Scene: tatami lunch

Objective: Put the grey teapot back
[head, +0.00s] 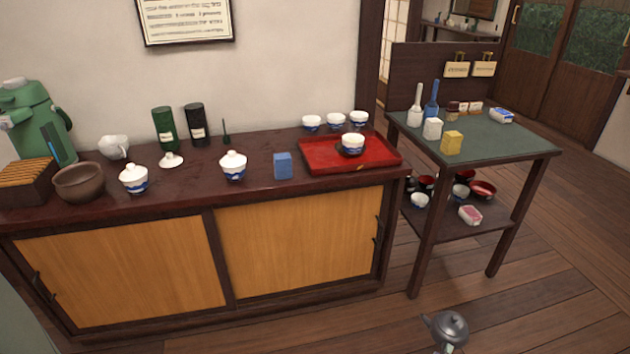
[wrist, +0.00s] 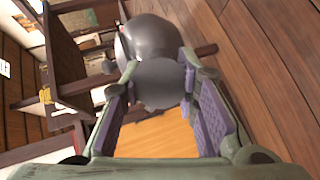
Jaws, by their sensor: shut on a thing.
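The grey teapot (head: 450,326) is at the bottom right of the head view, in the air before the wooden floor, with its spout to the left. It also fills the upper middle of the wrist view (wrist: 154,38). My gripper (wrist: 158,78) is shut on the teapot, with the purple-padded fingers on either side of it. In the head view only a small part of my gripper shows under the pot, at the bottom edge.
A dark red cabinet top (head: 210,197) holds a red tray (head: 318,155), lidded cups, a brown bowl (head: 80,182), a blue box (head: 283,165) and a green flask (head: 36,120). A green-topped side table (head: 500,140) with a lower shelf (head: 480,228) stands at right. Floor between is clear.

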